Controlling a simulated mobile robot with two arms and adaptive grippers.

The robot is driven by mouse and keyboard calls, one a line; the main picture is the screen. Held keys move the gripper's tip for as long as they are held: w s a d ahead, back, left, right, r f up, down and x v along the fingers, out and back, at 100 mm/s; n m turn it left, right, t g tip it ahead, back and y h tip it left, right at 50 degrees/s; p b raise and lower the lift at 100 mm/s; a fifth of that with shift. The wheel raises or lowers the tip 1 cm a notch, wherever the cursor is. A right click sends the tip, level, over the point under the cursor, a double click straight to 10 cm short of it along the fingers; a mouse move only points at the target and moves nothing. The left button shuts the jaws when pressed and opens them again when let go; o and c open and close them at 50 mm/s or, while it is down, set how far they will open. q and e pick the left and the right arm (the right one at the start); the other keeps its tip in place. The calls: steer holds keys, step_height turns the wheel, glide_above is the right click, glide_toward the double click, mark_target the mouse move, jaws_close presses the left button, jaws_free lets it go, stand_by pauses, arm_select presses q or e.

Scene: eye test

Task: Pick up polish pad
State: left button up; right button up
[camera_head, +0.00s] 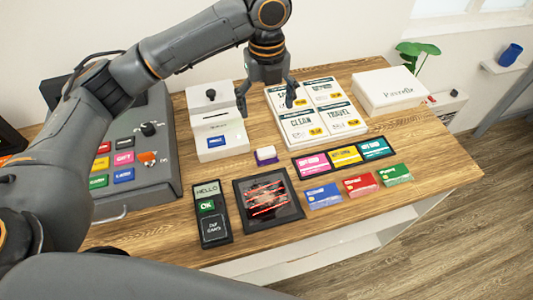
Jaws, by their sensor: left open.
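A small pad (265,155) with a purple base and a white top, which looks like the polish pad, lies on the wooden counter (440,165) near the middle. My left gripper (267,104) is open and points down, its fingers spread apart. It shows above the pad in the picture, apart from it, with nothing between the fingers. The height of the fingertips over the counter is hard to tell. My right gripper is not in view.
A board of four cards (316,112) lies behind right. A grey register (150,170) stands left.

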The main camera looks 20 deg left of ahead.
arm_select(q)
steer(key=b, duration=0.4)
glide_above(267, 152)
step_height(267, 152, down, 4)
step_height(267, 152, down, 8)
steer(key=shift+s+r+p, duration=0.1)
steer(key=shift+p, duration=0.75)
steer(key=shift+f, duration=0.6)
step_height(267, 152, down, 4)
steer(key=shift+f+p, duration=0.15)
steer(key=shift+p, duration=0.65)
steer(key=shift+f, duration=0.4)
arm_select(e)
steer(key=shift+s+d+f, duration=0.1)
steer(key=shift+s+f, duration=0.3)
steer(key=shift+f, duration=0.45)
arm_select(q)
steer(key=shift+c, duration=0.4)
steer(key=c, duration=1)
